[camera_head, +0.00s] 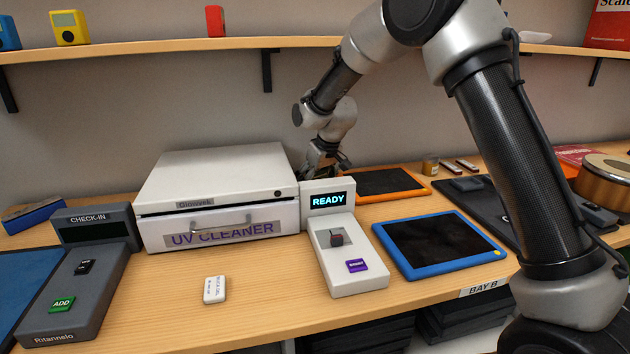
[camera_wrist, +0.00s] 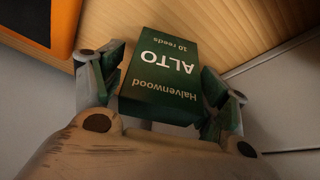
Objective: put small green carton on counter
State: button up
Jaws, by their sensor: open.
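The small green carton (camera_wrist: 165,66), lettered "ALTO", "Halvenwood" and "10 reeds", stands between the fingers of my gripper (camera_wrist: 166,84) in the wrist view. The fingers are open, one on each side of it; I cannot tell whether either touches it. In the head view my gripper (camera_head: 324,160) is low behind the READY device, right of the UV cleaner's rear. The carton is hidden there. The wooden counter (camera_head: 260,300) has bare wood in front of the UV cleaner.
The UV cleaner (camera_head: 222,168), its drawer front closed, and the READY device (camera_head: 345,260) stand before my gripper. An orange-framed pad (camera_head: 424,190) lies to its right, a blue-framed pad (camera_head: 400,262) nearer. A white box (camera_head: 214,289) lies in front. A shelf (camera_head: 150,50) runs above.

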jog(key=shift+r, duration=0.1)
jog(key=v, duration=0.8)
jog(key=s+d+r+m+h, duration=0.1)
jog(key=s+d+r+m, duration=0.1)
jog(key=s+d+r, duration=0.6)
jog(key=s+d+r+m, duration=0.1)
jog(key=s+d+r, duration=0.2)
jog(key=s+d, duration=0.5)
jog(key=s+d+m, duration=0.2)
jog(key=s+d, duration=0.5)
jog(key=s, duration=0.4)
jog(key=s+d+f+m+h, duration=0.1)
jog(key=s+d, duration=0.7)
jog(key=s, duration=0.4)
jog(key=shift+f+m+h, duration=0.25)
jog(key=shift+m+h, duration=0.05)
jog(key=shift+m, duration=0.1)
